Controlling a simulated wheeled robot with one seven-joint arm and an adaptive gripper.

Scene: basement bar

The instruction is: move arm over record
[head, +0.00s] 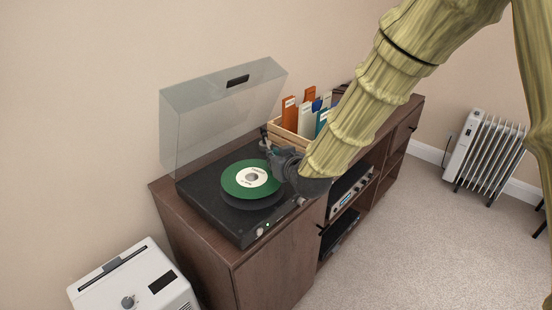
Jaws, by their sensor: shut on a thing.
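The turntable (212,204) is black and stands on the brown cabinet with its clear dust cover (215,112) raised. A green record (234,187) with a white label lies over the dark platter. My gripper (279,168) is at the record's right edge, low over the right side of the turntable. It is shut on a slim part there, most likely the tone arm, which my gripper mostly hides. A dark piece at the turntable's back right corner (265,144) looks like the arm's base. Whether the arm's tip is over the record cannot be seen.
A wooden crate (290,139) of records stands behind my gripper on the cabinet (275,270). The raised cover stands at the back. A white appliance (135,282) is at the lower left and a radiator (486,155) at the right. The carpet in front is clear.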

